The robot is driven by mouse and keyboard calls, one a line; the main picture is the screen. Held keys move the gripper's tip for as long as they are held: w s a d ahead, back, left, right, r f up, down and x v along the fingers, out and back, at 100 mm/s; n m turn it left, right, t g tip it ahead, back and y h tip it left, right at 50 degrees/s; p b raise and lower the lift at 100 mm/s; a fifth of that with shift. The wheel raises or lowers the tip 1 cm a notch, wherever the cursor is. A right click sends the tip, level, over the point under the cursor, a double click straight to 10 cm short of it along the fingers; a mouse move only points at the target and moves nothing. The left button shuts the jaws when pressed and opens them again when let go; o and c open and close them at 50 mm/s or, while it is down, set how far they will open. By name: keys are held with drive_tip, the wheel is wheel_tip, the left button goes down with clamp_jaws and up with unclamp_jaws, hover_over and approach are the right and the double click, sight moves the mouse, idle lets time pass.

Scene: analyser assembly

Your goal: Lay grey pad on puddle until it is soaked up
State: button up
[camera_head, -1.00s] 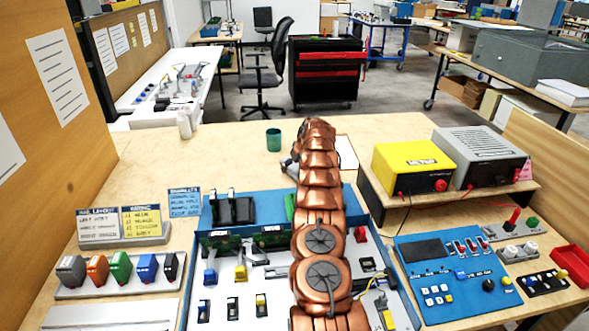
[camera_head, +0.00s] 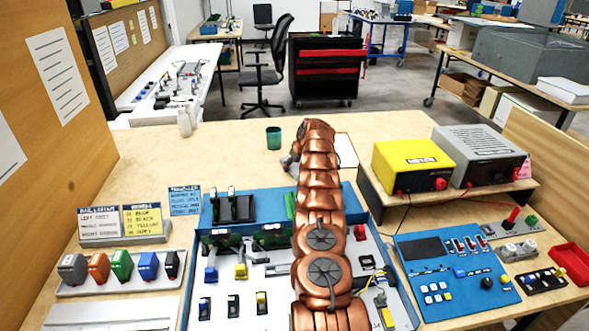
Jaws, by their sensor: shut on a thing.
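My copper-coloured arm reaches away over the blue-framed board to the bare wooden table behind it. Only a small grey part of my gripper (camera_head: 289,162) shows, low at the left of the arm's far end. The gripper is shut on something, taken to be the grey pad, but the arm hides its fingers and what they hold. No puddle can be made out; the table under the arm's end is hidden.
A green cup (camera_head: 273,138) stands just behind and left of my gripper. A white bottle (camera_head: 184,122) is further left. The yellow unit (camera_head: 414,167) stands on a shelf at right. Bare table lies left of the gripper.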

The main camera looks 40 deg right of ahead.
sight(295, 165)
drive_tip(key=c, duration=0.3)
drive_tip(key=shift+r, duration=0.15)
drive_tip(key=shift+r, duration=0.8)
drive_tip(key=shift+r+p, duration=0.95)
drive_tip(key=shift+p, duration=0.05)
drive_tip(key=shift+f+b, duration=0.25)
drive_tip(key=shift+b, duration=0.75)
drive_tip(key=b, duration=0.5)
drive_tip(key=shift+s+a+f, duration=0.15)
drive_tip(key=shift+s+a, duration=0.05)
drive_tip(key=shift+s, duration=0.1)
